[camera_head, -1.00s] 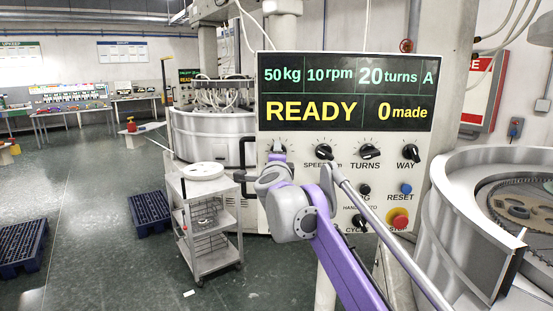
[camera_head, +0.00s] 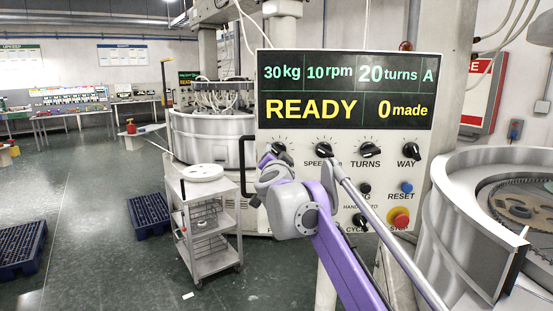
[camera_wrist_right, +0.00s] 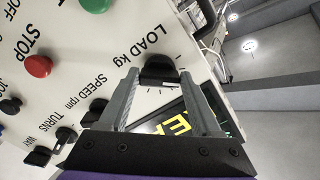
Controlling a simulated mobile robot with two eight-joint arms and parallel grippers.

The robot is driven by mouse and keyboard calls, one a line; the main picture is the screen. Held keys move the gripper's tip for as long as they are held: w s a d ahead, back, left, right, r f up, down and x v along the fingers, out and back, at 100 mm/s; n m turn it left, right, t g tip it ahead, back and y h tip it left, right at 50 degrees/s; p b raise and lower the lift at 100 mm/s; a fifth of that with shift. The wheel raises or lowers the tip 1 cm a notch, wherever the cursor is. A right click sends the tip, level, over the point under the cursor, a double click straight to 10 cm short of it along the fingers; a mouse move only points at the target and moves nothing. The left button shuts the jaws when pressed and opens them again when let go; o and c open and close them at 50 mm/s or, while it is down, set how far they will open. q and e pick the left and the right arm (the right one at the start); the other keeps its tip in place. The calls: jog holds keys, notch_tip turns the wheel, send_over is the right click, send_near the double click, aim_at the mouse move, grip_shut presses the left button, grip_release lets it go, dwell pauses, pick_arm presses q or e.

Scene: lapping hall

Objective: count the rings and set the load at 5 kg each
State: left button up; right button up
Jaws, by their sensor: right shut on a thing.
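The control panel (camera_head: 340,185) faces me, with its display (camera_head: 346,90) reading 30 kg, 10 rpm, 20 turns, A, READY and 0 made. My right gripper (camera_head: 268,160) is at the load knob (camera_head: 279,148), top left of the knob row. In the right wrist view, the fingers of my right gripper (camera_wrist_right: 160,80) are shut on the black load knob (camera_wrist_right: 158,68), under the label LOAD kg. The machine (camera_head: 470,215) at the right edge shows a dark toothed ring (camera_head: 500,208) inside, cut off by the frame, so the rings cannot be counted here. My left gripper is not in view.
The panel also carries speed, turns and way knobs (camera_head: 409,151), a blue reset button (camera_head: 406,188) and a red stop button (camera_head: 399,219). A grey trolley (camera_head: 208,232) stands left of the panel. Blue pallets (camera_head: 150,214) lie on the floor, with open floor between.

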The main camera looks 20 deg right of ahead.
jog(key=shift+n, duration=1.1)
jog(key=o, duration=1.4)
jog(key=shift+b+v, duration=1.15)
jog(key=shift+v, duration=4.25)
jog(key=shift+f, duration=0.1)
